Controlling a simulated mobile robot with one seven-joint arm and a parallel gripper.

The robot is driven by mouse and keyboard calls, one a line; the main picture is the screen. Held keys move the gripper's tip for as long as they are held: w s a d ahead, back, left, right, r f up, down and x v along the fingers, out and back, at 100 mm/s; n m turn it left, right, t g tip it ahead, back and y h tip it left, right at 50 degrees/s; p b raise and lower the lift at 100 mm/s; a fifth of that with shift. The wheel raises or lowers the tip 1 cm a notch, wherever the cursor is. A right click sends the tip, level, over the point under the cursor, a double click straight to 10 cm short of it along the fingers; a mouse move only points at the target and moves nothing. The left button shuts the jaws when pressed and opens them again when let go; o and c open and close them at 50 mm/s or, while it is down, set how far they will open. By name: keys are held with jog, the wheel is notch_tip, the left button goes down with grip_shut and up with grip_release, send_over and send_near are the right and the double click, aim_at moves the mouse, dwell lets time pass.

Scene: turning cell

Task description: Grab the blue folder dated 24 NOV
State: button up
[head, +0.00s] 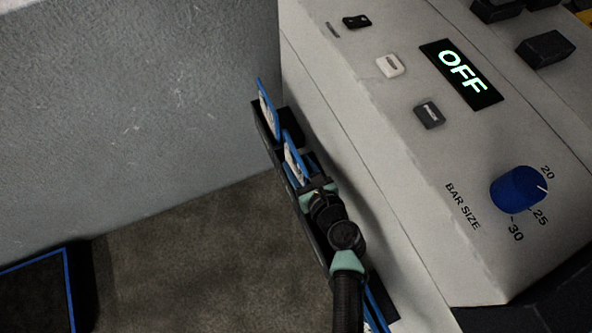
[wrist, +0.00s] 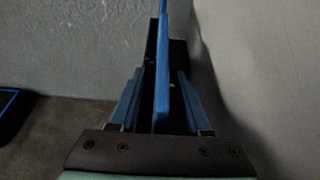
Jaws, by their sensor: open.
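A black rack (head: 263,132) holds upright blue folders in a row along the machine's side. In the head view a far folder (head: 267,107), a middle folder (head: 293,158) and a near folder edge (head: 376,312) show. Their pale labels are too small to read, so I cannot tell which is dated 24 NOV. My gripper (head: 312,176) is at the middle folder, its arm covering part of the rack. In the wrist view my open gripper (wrist: 158,82) has one finger on each side of a blue folder (wrist: 165,98), seen edge-on; a gap shows on the left.
The machine panel (head: 400,150) with an OFF display (head: 462,73) and a blue bar size knob (head: 518,190) stands close on the right. A grey wall (head: 140,90) is behind. A dark blue-edged object (head: 35,295) lies at lower left; the brown floor between is clear.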

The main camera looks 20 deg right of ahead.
jog(key=shift+w+f, duration=0.2)
jog(key=shift+w, duration=0.2)
grip_shut()
jog(key=shift+r, duration=0.1)
dwell(1.1)
